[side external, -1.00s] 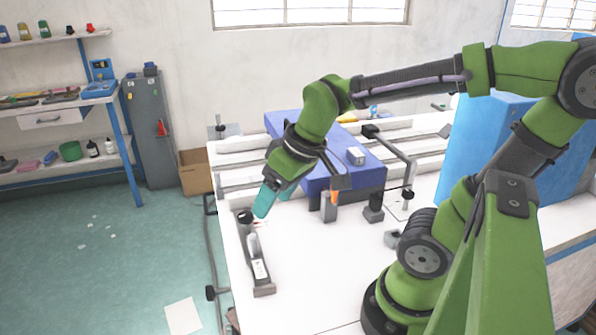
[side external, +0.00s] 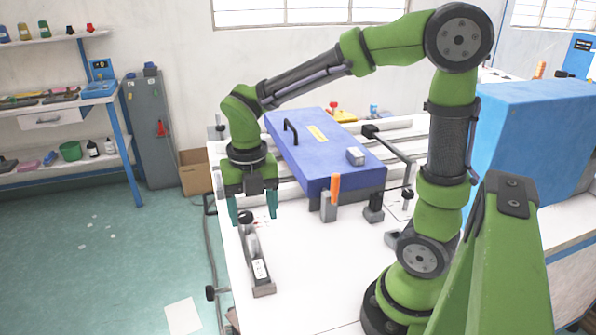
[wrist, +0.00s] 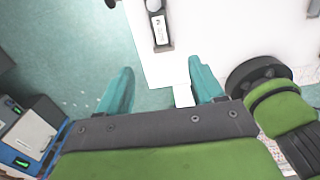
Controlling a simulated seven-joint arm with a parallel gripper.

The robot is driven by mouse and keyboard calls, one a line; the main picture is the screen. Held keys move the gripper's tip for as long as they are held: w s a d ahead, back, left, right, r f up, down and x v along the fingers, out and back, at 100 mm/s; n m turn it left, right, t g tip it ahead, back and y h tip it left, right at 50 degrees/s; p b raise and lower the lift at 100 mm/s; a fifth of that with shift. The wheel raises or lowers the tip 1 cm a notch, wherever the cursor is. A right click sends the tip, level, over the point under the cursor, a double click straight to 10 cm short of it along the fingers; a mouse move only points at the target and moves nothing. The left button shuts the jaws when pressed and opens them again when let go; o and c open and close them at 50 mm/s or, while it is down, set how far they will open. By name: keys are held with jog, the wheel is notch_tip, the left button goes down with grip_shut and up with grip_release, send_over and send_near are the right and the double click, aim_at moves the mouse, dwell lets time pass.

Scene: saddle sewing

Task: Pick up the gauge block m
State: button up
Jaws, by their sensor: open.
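No block bearing a readable "m" shows. A small grey block (side external: 356,156) lies on the blue case (side external: 330,150); I cannot tell whether it is the gauge block m. My gripper (side external: 253,216) points down with its teal fingers apart and nothing seen between them. It is left of the case, around or above the black-knobbed end of a grey bar-shaped tool (side external: 259,270); contact cannot be told. In the wrist view my gripper (wrist: 160,72) is open, and the labelled end of the tool (wrist: 159,28) is beyond the fingertips. The small block is outside that view.
The white table (side external: 310,270) has free room right of the tool. An orange-topped post (side external: 335,188) and a dark clamp (side external: 373,207) stand by the case's front. A black handle (side external: 291,132) rises from the case. A large blue box (side external: 535,140) stands at right.

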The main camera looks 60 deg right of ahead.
send_over(259, 269)
jog(key=f, duration=1)
jog(key=shift+s+a+f, duration=0.2)
jog(key=shift+a+f, duration=0.05)
jog(key=shift+f, duration=0.15)
jog(key=shift+w+d+f, duration=0.1)
jog(key=shift+d+f, duration=0.05)
jog(key=shift+f, duration=1.35)
jog(key=shift+w+d+f, duration=0.1)
jog(key=shift+f, duration=1.4)
jog(key=shift+c, duration=0.2)
grip_shut()
